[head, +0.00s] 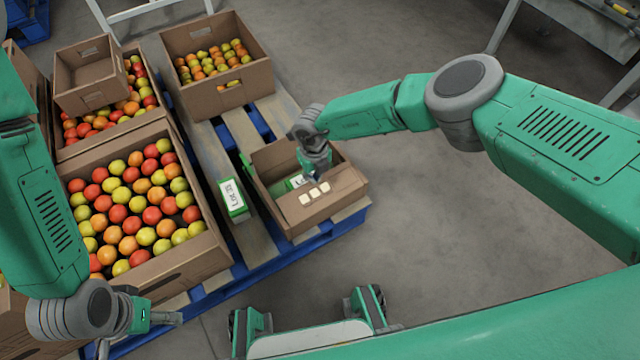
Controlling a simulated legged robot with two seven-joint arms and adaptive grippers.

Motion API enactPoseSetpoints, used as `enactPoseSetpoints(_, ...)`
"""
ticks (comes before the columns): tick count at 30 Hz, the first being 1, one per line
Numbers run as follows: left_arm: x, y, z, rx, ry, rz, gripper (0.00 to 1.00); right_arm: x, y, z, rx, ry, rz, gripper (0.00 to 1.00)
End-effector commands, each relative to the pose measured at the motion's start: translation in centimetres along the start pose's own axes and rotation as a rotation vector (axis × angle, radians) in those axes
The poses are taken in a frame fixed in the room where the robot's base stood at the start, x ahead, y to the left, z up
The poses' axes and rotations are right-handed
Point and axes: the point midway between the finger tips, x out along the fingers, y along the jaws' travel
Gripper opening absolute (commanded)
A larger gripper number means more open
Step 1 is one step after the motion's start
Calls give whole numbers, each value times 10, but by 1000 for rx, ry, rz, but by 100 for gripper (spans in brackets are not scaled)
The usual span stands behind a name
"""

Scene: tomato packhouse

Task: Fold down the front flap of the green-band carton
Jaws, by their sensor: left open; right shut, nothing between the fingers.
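A small open brown carton (272,200) stands near the pallet's right end, with a strip of green at its left edge. Its near panel (345,188) carries three pale square pads and looks sloped or laid over; its exact angle is hard to tell. A green-and-white piece shows inside, partly hidden. My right gripper (316,178) reaches down over this carton, shut and empty, with its tip just behind the pads; I cannot tell whether it touches the panel. My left gripper (178,318) is open at the lower left, beside the big tomato crate and away from the carton.
A green-and-white box with a lot label (233,198) stands left of the carton. A large tomato box (180,265) is at left. Another tomato carton (225,100) stands behind, and an empty carton (88,75) sits on tomatoes. Blue pallet edge (340,228); bare floor lies right.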

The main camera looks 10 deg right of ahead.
Motion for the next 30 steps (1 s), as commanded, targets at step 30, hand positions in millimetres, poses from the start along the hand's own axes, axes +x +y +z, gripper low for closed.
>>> enactPoseSetpoints(30, -55, 0, -3, 0, 0, 0, 68, -70, 0, 0, 1, 0, -1, 0)
